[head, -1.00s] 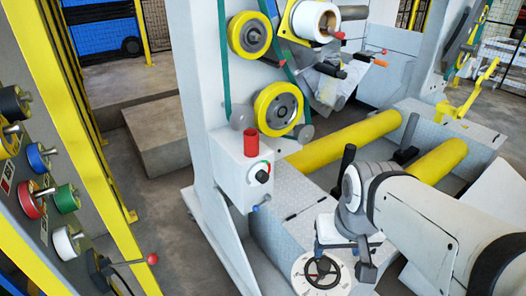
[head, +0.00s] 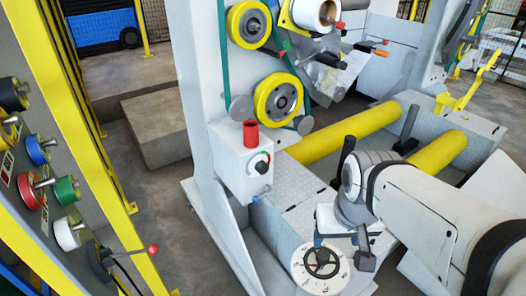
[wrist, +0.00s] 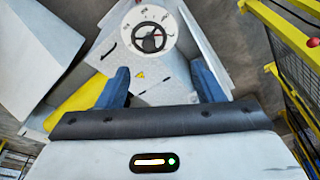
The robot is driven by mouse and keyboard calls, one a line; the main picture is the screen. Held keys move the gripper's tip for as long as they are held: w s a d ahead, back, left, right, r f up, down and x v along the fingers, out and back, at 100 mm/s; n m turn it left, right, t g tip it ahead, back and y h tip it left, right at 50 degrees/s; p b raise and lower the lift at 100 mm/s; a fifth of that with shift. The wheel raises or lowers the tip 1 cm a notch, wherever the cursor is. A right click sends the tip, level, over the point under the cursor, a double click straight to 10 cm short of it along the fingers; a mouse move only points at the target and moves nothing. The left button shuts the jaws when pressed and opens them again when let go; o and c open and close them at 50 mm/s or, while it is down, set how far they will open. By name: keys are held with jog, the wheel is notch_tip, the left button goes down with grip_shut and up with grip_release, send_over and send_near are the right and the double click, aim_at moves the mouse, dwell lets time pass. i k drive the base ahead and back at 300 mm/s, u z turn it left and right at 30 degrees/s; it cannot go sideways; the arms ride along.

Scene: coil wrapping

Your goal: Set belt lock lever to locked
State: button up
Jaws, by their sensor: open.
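Several levers show in the head view, and I cannot tell which is the belt lock lever. One red-ball lever (head: 152,249) sticks out from the left panel. A red-tipped lever (head: 338,25) is beside the white roll at the top, with an orange-tipped lever (head: 380,52) below it. A small blue-tipped lever (head: 257,197) is under the box with the dial. My gripper (wrist: 162,86) is open and empty, its blue fingers apart. In the head view my gripper is near the black handwheel (head: 320,263), clear of these levers.
The handwheel sits on a round white dial plate (head: 305,281). Yellow rollers (head: 345,134) lie across the machine behind my arm. A yellow-framed panel (head: 72,110) with coloured knobs stands at left. Bare floor (head: 160,220) lies between panel and machine.

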aim_at(255, 199)
jog(key=u, duration=0.15)
jog(key=k, duration=0.55)
jog(key=z, duration=2.7)
jog(key=k, duration=1.3)
jog(key=u, duration=1.35)
jog(key=i, duration=1)
jog(key=u, duration=0.05)
